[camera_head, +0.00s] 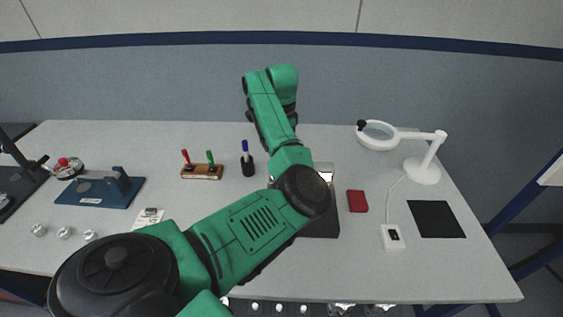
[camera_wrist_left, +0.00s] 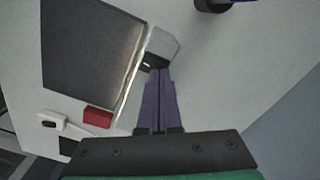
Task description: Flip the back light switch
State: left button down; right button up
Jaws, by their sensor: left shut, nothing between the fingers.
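A dark flat panel (camera_wrist_left: 85,45) with a pale strip along one edge fills the upper left of the wrist view. A light grey block (camera_wrist_left: 163,46) with a small dark feature (camera_wrist_left: 152,63) sits at the strip's end; I cannot tell whether this is the back light switch. My left gripper (camera_wrist_left: 160,72) is shut and empty, its purple fingertips at that block; contact is unclear. In the head view my green arm hides the gripper and most of the dark panel (camera_head: 320,225). A white box with a black rocker (camera_head: 391,237) lies to the right. My right gripper is out of view.
A red box (camera_head: 357,201) and a black mat (camera_head: 436,219) lie right of the panel. A white magnifier lamp (camera_head: 422,172) stands behind, its cable running to the white box. A pen holder (camera_head: 247,165) and a wooden stand (camera_head: 202,172) are left of my arm.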

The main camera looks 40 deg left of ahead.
pick_arm(q)
jog(key=shift+f+b, duration=0.55)
jog(key=shift+f, duration=0.05)
jog(key=shift+r+p, duration=1.65)
jog(key=shift+r, duration=1.85)
